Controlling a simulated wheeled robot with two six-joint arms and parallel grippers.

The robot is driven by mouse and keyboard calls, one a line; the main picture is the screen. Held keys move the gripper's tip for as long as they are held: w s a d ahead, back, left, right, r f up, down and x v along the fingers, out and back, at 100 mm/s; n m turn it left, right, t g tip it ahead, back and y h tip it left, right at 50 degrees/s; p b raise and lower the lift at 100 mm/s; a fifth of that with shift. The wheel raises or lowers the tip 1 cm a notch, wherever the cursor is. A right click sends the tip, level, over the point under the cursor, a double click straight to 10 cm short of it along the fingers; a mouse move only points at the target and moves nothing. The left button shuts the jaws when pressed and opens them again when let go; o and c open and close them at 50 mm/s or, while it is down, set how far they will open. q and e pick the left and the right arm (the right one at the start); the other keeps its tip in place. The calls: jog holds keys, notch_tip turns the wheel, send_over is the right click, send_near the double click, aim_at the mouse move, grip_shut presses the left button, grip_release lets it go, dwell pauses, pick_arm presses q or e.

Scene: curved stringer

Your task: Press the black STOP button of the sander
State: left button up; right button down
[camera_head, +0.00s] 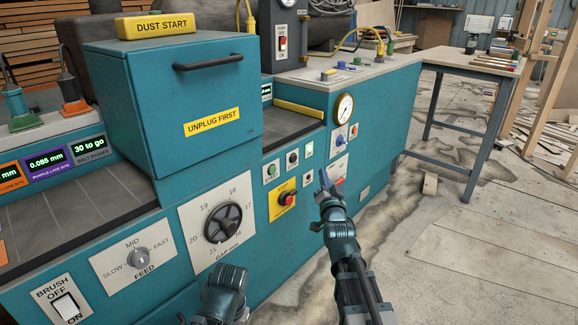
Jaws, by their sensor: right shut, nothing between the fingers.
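The sander is the teal machine (200,185) filling the left and middle. On its front is a group of small push buttons. A black button (292,160) sits on a white plate, right of a green button (272,169); their labels are too small to read. A red mushroom button (288,199) on a yellow plate is below them. My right gripper (325,180) is shut and empty, in front of the panel, right of and slightly below the black button, apart from it in the picture. My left gripper (215,308) is at the bottom edge; its fingers do not show clearly.
A handwheel (222,223), a feed knob (139,257) and a brush switch (66,307) are on the front. A white panel (338,173) with something red is partly hidden behind my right gripper. A workbench (470,65) stands at the back right. The floor at right is mostly open.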

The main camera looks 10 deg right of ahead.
aim_at(297, 157)
jog(key=shift+w+d, duration=0.3)
jog(key=shift+w, duration=0.05)
jog(key=shift+w+a, duration=0.1)
jog(key=w+a, duration=0.5)
jog(key=w, duration=0.1)
jog(key=shift+w+a, duration=0.15)
jog(key=shift+w, duration=0.2)
jog(key=shift+w+a, duration=0.1)
dwell(2.2)
jog(key=shift+w+a, duration=0.2)
jog(key=shift+w, duration=0.05)
jog(key=shift+w+a, duration=0.25)
jog(key=shift+w, duration=0.05)
dwell(0.8)
jog(key=shift+s+d, duration=0.55)
jog(key=shift+s, duration=0.1)
dwell(0.3)
